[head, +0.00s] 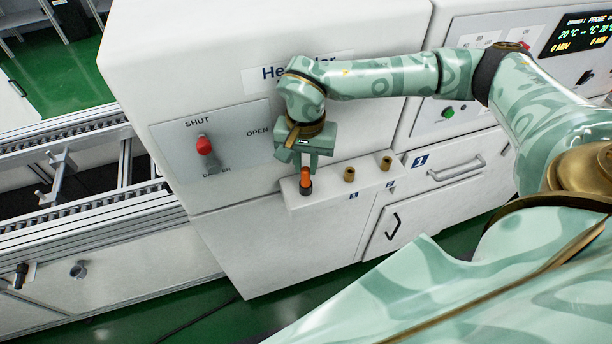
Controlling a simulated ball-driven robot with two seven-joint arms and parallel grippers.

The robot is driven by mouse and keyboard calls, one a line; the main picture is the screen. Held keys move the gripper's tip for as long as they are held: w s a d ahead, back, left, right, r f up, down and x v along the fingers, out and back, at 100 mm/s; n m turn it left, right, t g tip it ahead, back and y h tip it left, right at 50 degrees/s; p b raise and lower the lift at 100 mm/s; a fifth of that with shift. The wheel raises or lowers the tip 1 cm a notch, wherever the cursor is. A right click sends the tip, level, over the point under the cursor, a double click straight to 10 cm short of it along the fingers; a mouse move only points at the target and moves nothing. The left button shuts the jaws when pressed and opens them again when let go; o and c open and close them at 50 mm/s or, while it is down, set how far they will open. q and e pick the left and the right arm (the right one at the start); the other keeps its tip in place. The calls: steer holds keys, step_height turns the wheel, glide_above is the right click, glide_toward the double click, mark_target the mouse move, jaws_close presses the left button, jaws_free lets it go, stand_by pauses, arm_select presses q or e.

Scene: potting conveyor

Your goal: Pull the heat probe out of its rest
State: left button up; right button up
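The heat probe (306,179) has an orange handle and a dark lower collar. It stands upright at the left end of a white ledge, its rest (328,190), on the front of the heater cabinet. My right gripper (306,165) points down directly over the probe, with its fingertips at the top of the orange handle. The fingers hide part of the handle top, and I cannot tell whether they are closed on it. The probe's lower end is hidden in the ledge. My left gripper is not in view.
Two brass sockets (349,174) (386,163) stand on the same ledge right of the probe. A red-knobbed lever (204,146) is on the panel at left. A conveyor (80,215) runs at left. A drawer handle (455,168) protrudes at right.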

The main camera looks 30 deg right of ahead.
jaws_close()
steer(key=shift+r+p, duration=1.9)
steer(key=shift+r, duration=0.1)
steer(key=shift+r+p, duration=1.3)
steer(key=shift+r, duration=0.2)
steer(key=shift+r, duration=0.1)
step_height(320, 180, up, 7)
steer(key=p, duration=0.6)
glide_above(306, 169)
steer(key=shift+s+f, duration=0.1)
steer(key=shift+f, duration=0.15)
